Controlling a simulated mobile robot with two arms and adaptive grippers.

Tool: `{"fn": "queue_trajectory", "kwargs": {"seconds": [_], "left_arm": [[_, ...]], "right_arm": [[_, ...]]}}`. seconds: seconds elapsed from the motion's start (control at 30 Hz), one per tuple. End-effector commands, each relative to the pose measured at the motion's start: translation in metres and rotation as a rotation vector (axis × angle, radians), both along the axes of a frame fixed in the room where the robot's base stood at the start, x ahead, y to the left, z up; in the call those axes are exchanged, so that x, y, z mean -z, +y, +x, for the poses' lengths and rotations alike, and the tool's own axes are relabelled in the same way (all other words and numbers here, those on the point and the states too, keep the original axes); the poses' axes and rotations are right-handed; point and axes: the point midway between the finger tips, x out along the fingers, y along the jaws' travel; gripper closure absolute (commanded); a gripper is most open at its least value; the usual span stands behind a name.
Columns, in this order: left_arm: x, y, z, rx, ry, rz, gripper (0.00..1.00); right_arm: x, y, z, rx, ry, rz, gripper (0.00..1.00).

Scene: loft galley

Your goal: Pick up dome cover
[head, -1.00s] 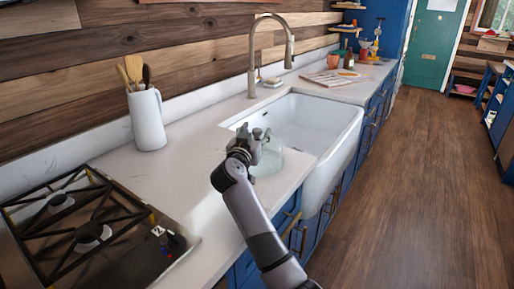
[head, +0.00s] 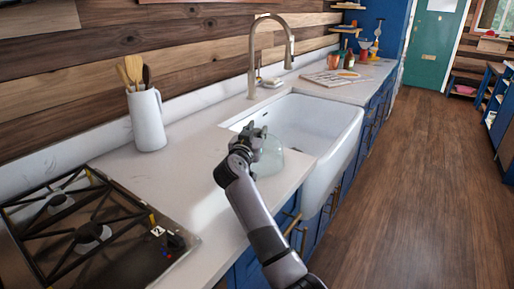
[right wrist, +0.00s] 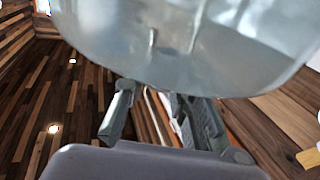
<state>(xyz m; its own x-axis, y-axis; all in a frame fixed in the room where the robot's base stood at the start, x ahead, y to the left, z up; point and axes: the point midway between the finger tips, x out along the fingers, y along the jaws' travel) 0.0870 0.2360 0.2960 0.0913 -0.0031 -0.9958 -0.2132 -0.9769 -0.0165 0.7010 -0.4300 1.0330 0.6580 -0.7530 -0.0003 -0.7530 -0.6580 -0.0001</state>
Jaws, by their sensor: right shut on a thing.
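The dome cover (head: 270,158) is clear, pale glass and shows at the front left of the sink, partly hidden behind my right gripper (head: 256,140). In the right wrist view the dome cover (right wrist: 190,45) fills the top of the picture, just beyond the fingers. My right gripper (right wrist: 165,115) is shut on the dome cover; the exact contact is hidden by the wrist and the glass. I cannot tell from the head view how far its rim is from the counter. My left gripper is not in view.
The white sink (head: 320,125) with a tall tap (head: 253,55) lies just beyond. The gas hob (head: 85,230) is at the lower left, and a white jug of utensils (head: 147,120) stands near the wall. The counter (head: 185,165) between them is bare.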

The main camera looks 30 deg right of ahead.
Motion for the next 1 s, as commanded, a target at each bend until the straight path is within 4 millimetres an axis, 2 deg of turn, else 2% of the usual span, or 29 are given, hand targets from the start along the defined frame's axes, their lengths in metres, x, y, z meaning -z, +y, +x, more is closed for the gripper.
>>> {"fn": "queue_trajectory", "kwargs": {"seconds": [0.1, 0.37, 0.57, 0.67, 0.77, 1.0], "left_arm": [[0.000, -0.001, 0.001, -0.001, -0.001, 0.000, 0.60], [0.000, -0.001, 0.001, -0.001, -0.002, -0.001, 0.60], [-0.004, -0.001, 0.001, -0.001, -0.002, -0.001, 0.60], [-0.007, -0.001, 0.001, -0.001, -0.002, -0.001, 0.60], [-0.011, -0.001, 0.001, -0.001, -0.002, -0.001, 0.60], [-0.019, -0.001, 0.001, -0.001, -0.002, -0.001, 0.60]], "right_arm": [[0.000, 0.000, 0.000, 0.000, 0.000, 0.000, 0.98], [-0.002, 0.000, 0.000, 0.000, -0.001, -0.001, 0.98], [-0.018, 0.000, 0.000, 0.000, -0.005, -0.001, 0.98], [-0.035, 0.000, 0.000, -0.001, -0.006, 0.000, 0.98], [-0.060, 0.000, 0.000, 0.000, -0.008, 0.000, 0.98], [-0.131, 0.000, 0.000, 0.000, -0.008, 0.000, 0.98]]}}
